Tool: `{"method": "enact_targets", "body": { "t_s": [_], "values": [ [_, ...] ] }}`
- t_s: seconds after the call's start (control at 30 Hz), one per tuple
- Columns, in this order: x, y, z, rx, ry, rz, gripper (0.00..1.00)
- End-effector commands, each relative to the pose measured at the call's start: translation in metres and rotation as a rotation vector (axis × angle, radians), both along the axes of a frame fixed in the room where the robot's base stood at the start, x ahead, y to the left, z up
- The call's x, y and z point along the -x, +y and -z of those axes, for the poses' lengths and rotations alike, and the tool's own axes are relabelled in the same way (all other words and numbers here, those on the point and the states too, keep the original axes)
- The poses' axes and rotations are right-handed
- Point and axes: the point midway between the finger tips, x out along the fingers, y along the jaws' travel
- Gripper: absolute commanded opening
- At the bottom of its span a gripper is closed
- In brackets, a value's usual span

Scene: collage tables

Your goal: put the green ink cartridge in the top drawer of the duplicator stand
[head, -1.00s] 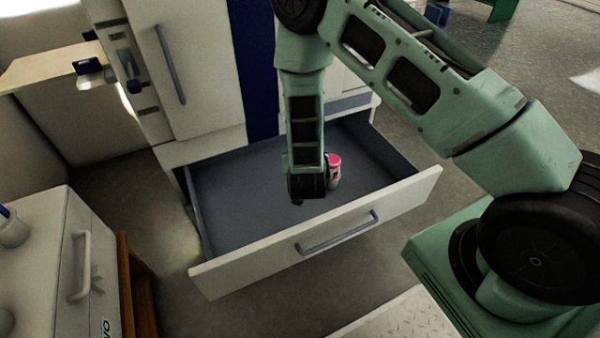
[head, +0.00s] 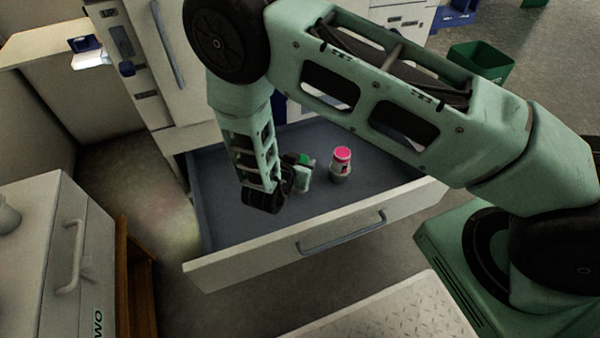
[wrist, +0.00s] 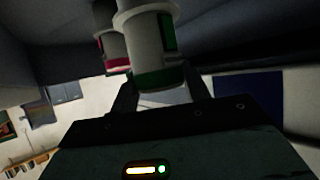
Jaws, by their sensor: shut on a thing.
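A drawer (head: 235,228) with a grey inside and a pale front is pulled open below a tall pale cabinet. My gripper (head: 286,178) reaches down into the drawer space. It is shut on the green ink cartridge (head: 304,172), a pale cylinder with a green end, partly hidden by the gripper in the head view. In the wrist view the green-banded cartridge (wrist: 150,42) stands between my fingers (wrist: 152,92). I cannot tell whether its base touches the drawer floor. A pink-topped cartridge (head: 341,164) stands upright in the drawer, just right of the green one.
The drawer front has a bar handle (head: 342,233). A pale cabinet (head: 45,255) with a handle stands at the left. A green bin (head: 482,68) stands at the back right. Drawer floor is bare left of my gripper and right of the pink-topped cartridge.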

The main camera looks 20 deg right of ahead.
Motion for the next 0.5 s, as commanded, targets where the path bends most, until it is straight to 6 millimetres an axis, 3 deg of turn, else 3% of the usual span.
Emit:
{"method": "enact_targets", "body": {
  "t_s": [0.23,0.5],
  "values": [
    [0.000,0.000,0.034,0.001,-0.001,0.000,0.06],
    [0.000,0.000,0.035,-0.001,-0.002,0.000,0.06]
  ]
}}
